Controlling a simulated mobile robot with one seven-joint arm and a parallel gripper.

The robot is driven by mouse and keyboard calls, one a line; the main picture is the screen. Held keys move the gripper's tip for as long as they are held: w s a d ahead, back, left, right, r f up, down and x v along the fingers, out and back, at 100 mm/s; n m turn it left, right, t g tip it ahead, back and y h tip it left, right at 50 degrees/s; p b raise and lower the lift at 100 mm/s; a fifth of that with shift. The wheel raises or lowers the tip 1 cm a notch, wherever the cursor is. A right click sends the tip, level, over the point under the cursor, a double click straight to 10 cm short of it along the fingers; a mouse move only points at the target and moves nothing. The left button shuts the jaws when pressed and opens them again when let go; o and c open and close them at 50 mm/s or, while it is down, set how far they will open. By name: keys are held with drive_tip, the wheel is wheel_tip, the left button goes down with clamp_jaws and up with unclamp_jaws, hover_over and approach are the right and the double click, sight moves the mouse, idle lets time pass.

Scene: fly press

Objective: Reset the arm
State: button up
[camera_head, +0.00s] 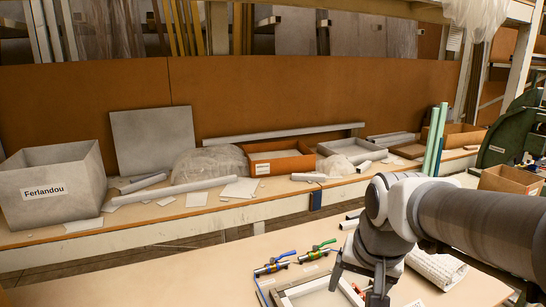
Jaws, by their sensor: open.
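My arm (470,222) comes in from the right edge, white and dark grey, and reaches over the near table. My gripper (358,284) hangs from its end, pointing down, at the bottom of the view right of centre. Its dark fingers are spread apart, and I see nothing held between them. It is over or beside the right part of a grey frame (284,299) on the table. The picture's bottom edge cuts off part of that frame, and I cannot tell whether the fingertips touch it.
Colourful clamp-like tools (272,267) lie left of my gripper. A crumpled pale cloth or paper (437,267) lies to its right. The near table (190,282) is clear at left. A back bench holds a grey bin (52,188), a brown box (279,158) and pale tubes.

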drive_tip(key=s+r+n+t, duration=0.1)
drive_tip(key=s+n, duration=0.3)
drive_tip(key=s, duration=0.5)
drive_tip(key=shift+s+r+t, duration=0.3)
drive_tip(key=shift+s+r, duration=0.05)
drive_tip(key=shift+r, duration=0.15)
drive_tip(key=shift+f, duration=0.1)
